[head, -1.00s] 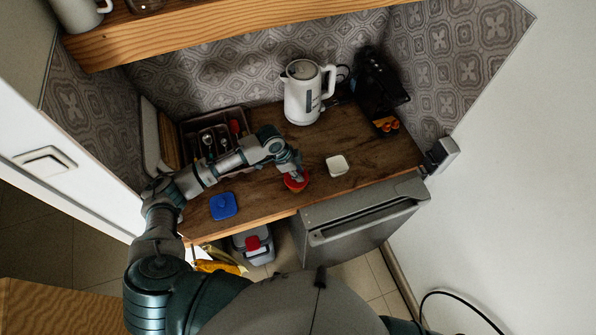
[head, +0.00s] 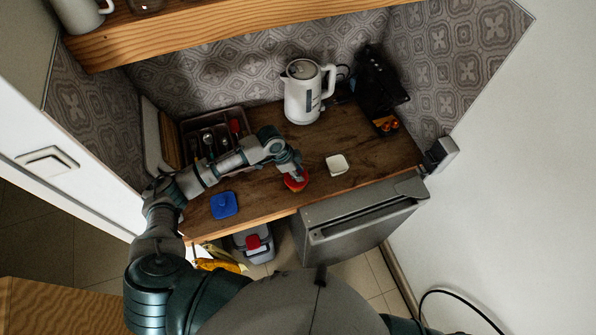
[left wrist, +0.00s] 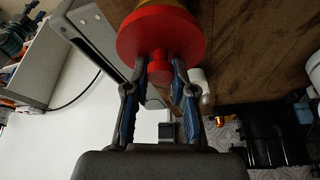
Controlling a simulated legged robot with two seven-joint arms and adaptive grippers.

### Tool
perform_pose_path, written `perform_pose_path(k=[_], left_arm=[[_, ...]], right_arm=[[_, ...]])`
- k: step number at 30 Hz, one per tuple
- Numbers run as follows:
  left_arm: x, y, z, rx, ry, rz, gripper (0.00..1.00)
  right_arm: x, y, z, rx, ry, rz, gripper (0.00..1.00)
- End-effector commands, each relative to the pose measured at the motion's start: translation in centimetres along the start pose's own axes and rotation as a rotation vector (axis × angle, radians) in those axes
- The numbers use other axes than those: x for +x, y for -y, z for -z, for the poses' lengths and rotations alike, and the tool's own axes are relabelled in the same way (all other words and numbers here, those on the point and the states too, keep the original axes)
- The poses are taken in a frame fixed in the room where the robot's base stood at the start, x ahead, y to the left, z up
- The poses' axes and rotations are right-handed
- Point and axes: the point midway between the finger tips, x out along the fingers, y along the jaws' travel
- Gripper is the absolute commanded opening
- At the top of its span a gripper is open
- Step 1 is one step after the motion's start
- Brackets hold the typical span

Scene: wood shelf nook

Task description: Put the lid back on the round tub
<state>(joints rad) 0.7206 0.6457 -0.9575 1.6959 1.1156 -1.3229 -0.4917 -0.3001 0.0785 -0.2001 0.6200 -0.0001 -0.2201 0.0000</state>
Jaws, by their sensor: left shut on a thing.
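The red round lid (head: 296,183) with a knob is near the counter's front edge, at my left gripper (head: 297,173). In the left wrist view the red lid (left wrist: 160,36) fills the top middle, its knob pointing toward the gripper. The fingers of my left gripper (left wrist: 160,68) are closed on the knob from both sides. A sliver of the yellowish round tub (left wrist: 178,4) shows beyond the lid; the lid hides most of it. The lid is over the tub, but I cannot tell whether it is fully seated. My right gripper is not in view.
A white square tub (head: 337,165) stands to the right, and a blue square lid (head: 223,205) lies to the left. A white kettle (head: 302,94), a black coffee machine (head: 376,92) and a cutlery tray (head: 190,143) stand behind. The wooden counter (head: 378,157) is clear at right.

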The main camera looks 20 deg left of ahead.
Motion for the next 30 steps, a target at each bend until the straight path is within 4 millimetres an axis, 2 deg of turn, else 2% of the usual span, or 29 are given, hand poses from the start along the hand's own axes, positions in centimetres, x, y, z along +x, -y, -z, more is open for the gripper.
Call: perform_pose_path(k=[29,30], left_arm=[[0.03,0.04,0.02,0.0,0.0,0.001,0.0],[0.03,0.04,0.02,0.0,0.0,0.001,0.29]], right_arm=[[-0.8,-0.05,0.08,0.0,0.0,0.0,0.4],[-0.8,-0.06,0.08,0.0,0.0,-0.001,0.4]])
